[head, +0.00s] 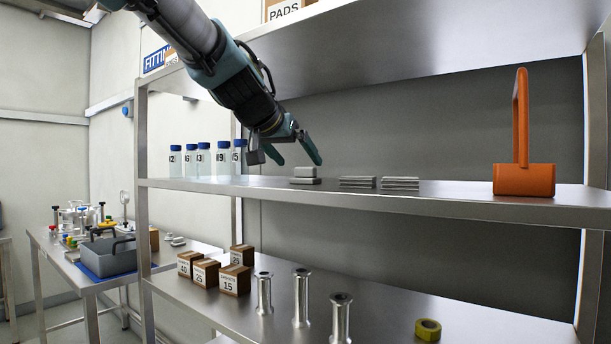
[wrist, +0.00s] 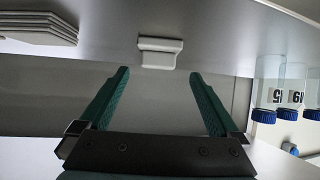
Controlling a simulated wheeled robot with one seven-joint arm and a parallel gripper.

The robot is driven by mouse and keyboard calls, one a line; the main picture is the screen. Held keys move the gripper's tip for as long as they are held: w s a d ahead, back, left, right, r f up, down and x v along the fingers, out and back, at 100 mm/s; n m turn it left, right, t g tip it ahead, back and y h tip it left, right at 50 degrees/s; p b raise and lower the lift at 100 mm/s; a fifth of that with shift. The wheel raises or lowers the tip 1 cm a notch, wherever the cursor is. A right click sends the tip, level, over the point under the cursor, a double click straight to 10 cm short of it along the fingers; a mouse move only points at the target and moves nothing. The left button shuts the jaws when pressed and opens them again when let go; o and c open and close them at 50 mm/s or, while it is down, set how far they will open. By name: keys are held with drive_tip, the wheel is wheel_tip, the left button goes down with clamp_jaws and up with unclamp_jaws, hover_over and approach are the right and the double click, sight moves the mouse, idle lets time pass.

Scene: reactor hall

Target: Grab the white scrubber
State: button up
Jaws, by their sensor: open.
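A small white to light-grey block, which looks like the white scrubber (head: 305,172), lies on the middle shelf, with a lower layer under its upper part. In the wrist view the scrubber (wrist: 160,52) shows just beyond the fingertips, centred between them. My gripper (head: 296,158) is open and empty, above and slightly left of the scrubber in the head view. In the wrist view both green fingers of my gripper (wrist: 159,74) are spread apart, with nothing between them.
Stacks of thin grey plates (head: 357,182) lie right of the scrubber. Blue-capped bottles (head: 204,160) stand to its left. An orange handled block (head: 524,180) stands at the shelf's right. Another shelf (head: 430,40) hangs overhead. Small boxes (head: 205,273) sit on the shelf below.

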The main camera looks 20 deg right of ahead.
sight(306, 168)
drive_tip(key=p+x, duration=0.2)
drive_tip(key=x, duration=0.2)
drive_tip(key=shift+d+p, duration=0.25)
drive_tip(key=shift+p, duration=0.05)
drive_tip(key=shift+w+d+f, duration=0.25)
drive_tip(key=shift+d, duration=0.05)
drive_tip(key=c, duration=1.4)
